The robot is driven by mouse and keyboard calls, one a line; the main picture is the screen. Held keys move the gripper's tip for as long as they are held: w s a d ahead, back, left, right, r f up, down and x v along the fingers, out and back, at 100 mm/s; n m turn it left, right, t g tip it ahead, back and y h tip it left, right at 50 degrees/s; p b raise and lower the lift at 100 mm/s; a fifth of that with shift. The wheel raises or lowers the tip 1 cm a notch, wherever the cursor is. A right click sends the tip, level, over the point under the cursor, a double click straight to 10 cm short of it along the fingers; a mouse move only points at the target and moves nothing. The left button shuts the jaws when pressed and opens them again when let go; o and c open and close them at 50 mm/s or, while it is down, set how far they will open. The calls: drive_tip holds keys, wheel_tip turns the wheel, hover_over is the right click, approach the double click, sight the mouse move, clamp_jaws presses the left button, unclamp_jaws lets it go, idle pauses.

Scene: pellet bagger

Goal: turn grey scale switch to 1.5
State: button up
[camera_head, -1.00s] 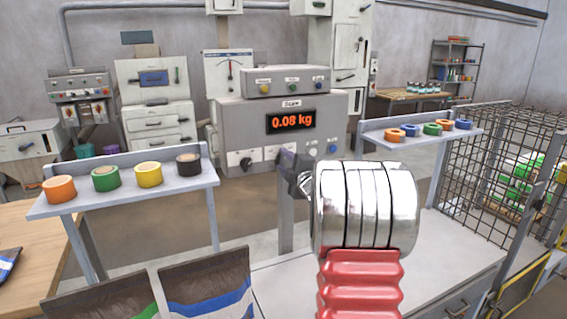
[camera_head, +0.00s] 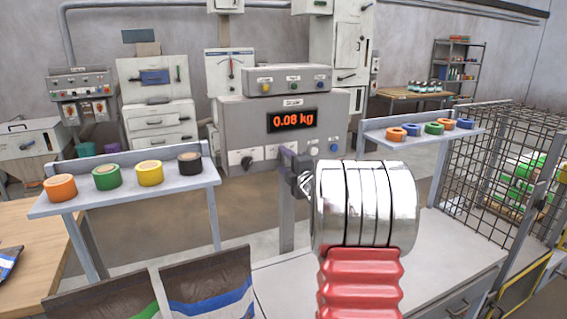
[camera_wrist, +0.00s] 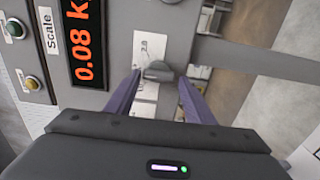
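The grey scale switch (camera_wrist: 158,71) shows in the wrist view as a small grey knob on a white plate, with a label reading 2.0 beside it. Its exact setting is too small to read. My gripper (camera_wrist: 160,82) has two purple fingers, spread apart, one on each side of the switch. I cannot tell whether either finger touches it. In the head view my gripper (camera_head: 288,158) is in front of the lower panel of the grey scale cabinet (camera_head: 235,120) and hides the switch there. The red display (camera_head: 293,120) reads 0.08 kg.
A black knob (camera_head: 246,161) and a blue button (camera_head: 333,148) are on the same cabinet front. A shelf with tape rolls (camera_head: 130,190) stands left, another shelf (camera_head: 425,140) right. A wire cage (camera_head: 490,170) is at the far right. A grey bar (camera_wrist: 255,60) crosses the wrist view's right side.

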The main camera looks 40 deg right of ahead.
drive_tip(key=shift+o, duration=0.8)
drive_tip(key=shift+d, duration=0.1)
drive_tip(key=shift+s+r, duration=0.1)
drive_tip(key=shift+s, duration=0.05)
drive_tip(key=shift+s+a, duration=0.2)
drive_tip(key=shift+s, duration=0.4)
drive_tip(key=v, duration=1.2)
drive_tip(key=shift+s+a, duration=0.1)
drive_tip(key=shift+s, duration=0.05)
